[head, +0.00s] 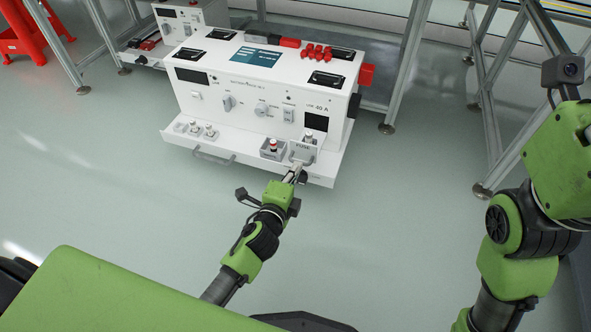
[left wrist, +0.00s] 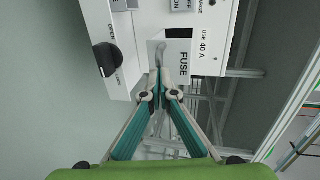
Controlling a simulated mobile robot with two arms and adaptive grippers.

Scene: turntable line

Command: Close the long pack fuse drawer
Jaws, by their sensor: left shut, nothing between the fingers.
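The long pack (head: 265,90) is a white box with knobs and labels on its front. Its fuse drawer (head: 303,152), a small grey box marked FUSE, stands out from the front at the lower right. In the left wrist view the drawer (left wrist: 183,62) shows its labelled face and a hollow with a grey curved piece in it. My left gripper (head: 297,174) is shut and empty, its fingertips right at the drawer's front; whether they touch cannot be told. Its teal-lined fingers also show in the left wrist view (left wrist: 160,85). My right gripper is out of view.
A white ledge (head: 245,151) with a grey handle (head: 213,160) runs along the pack's foot. Metal frame legs (head: 405,70) rise behind. The floor in front is clear.

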